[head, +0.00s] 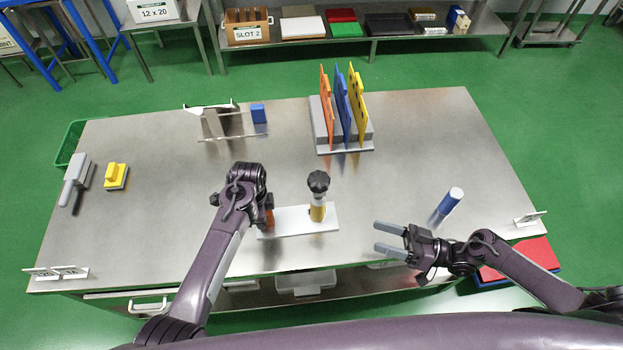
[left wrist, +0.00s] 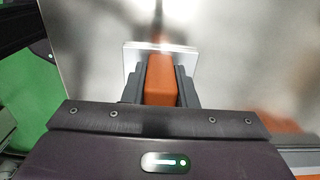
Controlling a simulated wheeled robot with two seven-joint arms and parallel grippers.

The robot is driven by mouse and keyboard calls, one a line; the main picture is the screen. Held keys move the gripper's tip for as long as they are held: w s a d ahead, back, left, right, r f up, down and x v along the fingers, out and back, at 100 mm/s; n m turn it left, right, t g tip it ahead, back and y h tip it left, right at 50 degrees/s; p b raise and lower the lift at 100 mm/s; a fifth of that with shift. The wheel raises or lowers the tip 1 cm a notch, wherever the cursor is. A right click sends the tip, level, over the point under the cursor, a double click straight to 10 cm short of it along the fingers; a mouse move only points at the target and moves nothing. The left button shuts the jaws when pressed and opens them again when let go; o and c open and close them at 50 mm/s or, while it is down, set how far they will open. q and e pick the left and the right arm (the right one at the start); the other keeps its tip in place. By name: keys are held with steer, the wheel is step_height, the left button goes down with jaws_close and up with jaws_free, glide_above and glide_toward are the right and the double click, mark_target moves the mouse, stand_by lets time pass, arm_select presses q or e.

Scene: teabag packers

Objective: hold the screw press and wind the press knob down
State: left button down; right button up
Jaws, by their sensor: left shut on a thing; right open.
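The screw press stands near the front middle of the steel table, with a white base plate (head: 290,221), a black knob (head: 318,181) on top and a brass-coloured post (head: 317,212) below it. My left gripper (head: 267,214) is shut on the orange block or handle at the left end of the base plate. In the left wrist view this orange part (left wrist: 160,80) sits between the two fingers, with the white plate beneath. My right gripper (head: 382,238) is open and empty, to the right of the press and apart from it, fingers pointing left.
A blue and white cylinder (head: 449,202) is on the table just beyond my right gripper. A rack with orange, blue and yellow boards (head: 343,105) stands behind the press. A wire-like stand (head: 222,122) and blue block (head: 258,113) are back left. The table between is clear.

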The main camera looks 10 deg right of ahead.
mark_target(311, 182)
steer(key=w+a+r+n+g+h, duration=0.1)
steer(key=w+a+r+n, duration=0.15)
steer(key=w+n, duration=0.2)
steer(key=w+a+r+n+g, duration=0.1)
steer(key=w+a+r+n, duration=0.1)
steer(key=w+r+n, duration=0.3)
steer(key=w+a, duration=0.1)
steer(key=a, duration=0.2)
steer(key=w+a+f+m, duration=0.1)
steer(key=w+a, duration=0.1)
steer(key=a, duration=0.2)
steer(key=w+a+m, duration=0.1)
steer(key=a, duration=0.3)
steer(key=shift+w+a+f+m, duration=0.1)
steer(key=shift+w+f+m, duration=0.05)
steer(key=shift+f+m, duration=0.1)
steer(key=c, duration=1)
